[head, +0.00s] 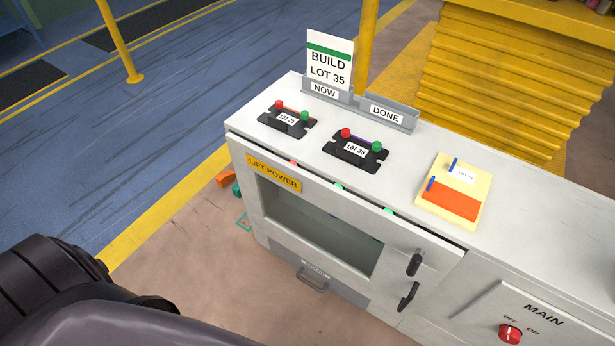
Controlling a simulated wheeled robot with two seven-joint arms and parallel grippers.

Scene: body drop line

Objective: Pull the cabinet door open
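The white cabinet door (375,210) is on the front of the cabinet, with a dark glass window (315,222) and a yellow LIFT POWER label (274,174). A dark gap with small red and green lights runs along its top edge. I cannot tell whether it stands slightly ajar. A black upper handle (414,264) and a black lower handle (408,297) sit near its right side. Neither gripper shows; a dark part of my own body fills the lower left.
On the cabinet top (400,160) are two black LOT blocks (287,119), (357,150), a card holder (388,113) and a yellow-orange pad (453,190). A red MAIN switch (510,332) is at lower right. A grey pull handle (313,279) is below the window. Floor to the left is mostly clear.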

